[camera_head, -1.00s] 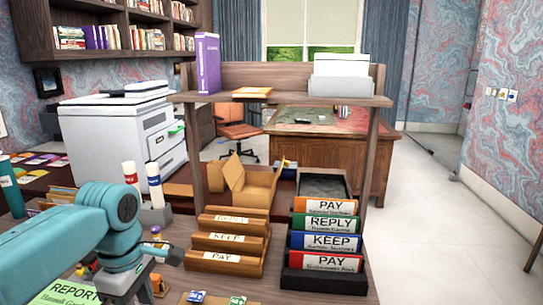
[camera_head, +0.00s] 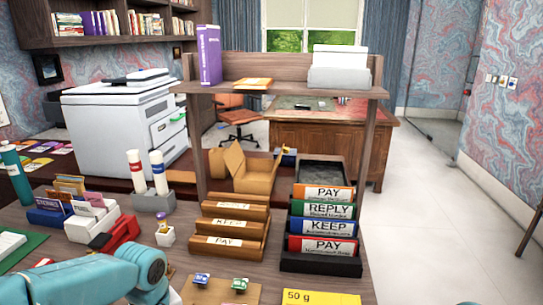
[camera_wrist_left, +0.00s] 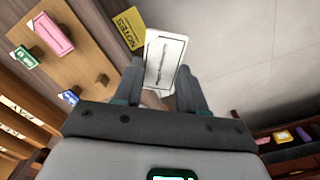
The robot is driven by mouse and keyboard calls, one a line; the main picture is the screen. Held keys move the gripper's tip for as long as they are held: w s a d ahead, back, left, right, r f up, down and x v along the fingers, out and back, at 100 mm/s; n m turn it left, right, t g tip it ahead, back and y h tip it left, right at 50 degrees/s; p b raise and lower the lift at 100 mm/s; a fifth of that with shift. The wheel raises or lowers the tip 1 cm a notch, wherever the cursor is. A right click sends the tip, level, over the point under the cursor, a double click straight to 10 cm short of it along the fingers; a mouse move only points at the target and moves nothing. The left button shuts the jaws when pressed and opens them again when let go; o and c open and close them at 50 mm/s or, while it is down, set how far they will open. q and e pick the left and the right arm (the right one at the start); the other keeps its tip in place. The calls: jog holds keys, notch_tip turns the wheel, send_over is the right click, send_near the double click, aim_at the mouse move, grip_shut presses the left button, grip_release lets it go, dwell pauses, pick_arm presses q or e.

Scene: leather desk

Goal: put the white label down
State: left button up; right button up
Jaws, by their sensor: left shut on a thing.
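The white label (camera_wrist_left: 164,58) is a flat white card with a thin dark line on it. In the left wrist view it sits between the fingertips of my left gripper (camera_wrist_left: 159,72), which is shut on it. The label is held above the desk top, and how high cannot be told. In the head view my left arm crosses the bottom left, but its gripper and the label are out of view. My right gripper does not show.
A wooden sorter (camera_head: 230,240) and black rack (camera_head: 320,264) stand mid-desk. A yellow "50 g" item (camera_head: 320,298) is at the front edge.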

pick_arm(q)
jog(key=shift+w+d+f+m, duration=0.15)
jog(key=shift+d+f+m, duration=0.4)
jog(key=shift+m, duration=1)
jog(key=shift+w+d+f+m, duration=0.2)
jog(key=shift+f+m, duration=0.7)
jog(key=shift+m, duration=0.6)
jog(key=shift+w+d+f+m, duration=0.15)
jog(key=shift+d+f+m, duration=0.4)
jog(key=shift+m, duration=1)
